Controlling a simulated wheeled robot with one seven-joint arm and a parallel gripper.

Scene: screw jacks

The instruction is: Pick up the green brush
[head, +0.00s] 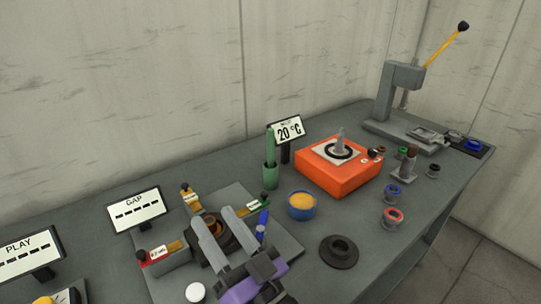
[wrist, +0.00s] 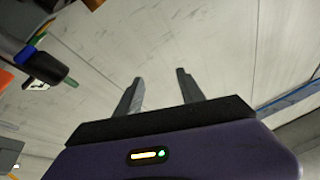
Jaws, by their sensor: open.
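The green brush (head: 270,143) stands upright, its long green handle rising out of a green cup (head: 271,177) at the middle of the bench. Its lower part is hidden in the cup. My gripper (head: 213,214) is in front and to the left of the cup in the head view, apart from it. Its two grey fingers are spread with nothing between them. In the wrist view my gripper (wrist: 160,76) is also open and empty, with pale wall behind it. I cannot make out the brush for certain in the wrist view.
An orange-red box (head: 338,178) stands right of the cup, with a temperature sign (head: 288,132) behind. A blue-rimmed pot (head: 302,206) and a dark flanged ring (head: 339,251) are in front. A fixture with coloured blocks lies around my fingers. A lever press (head: 400,95) stands far right.

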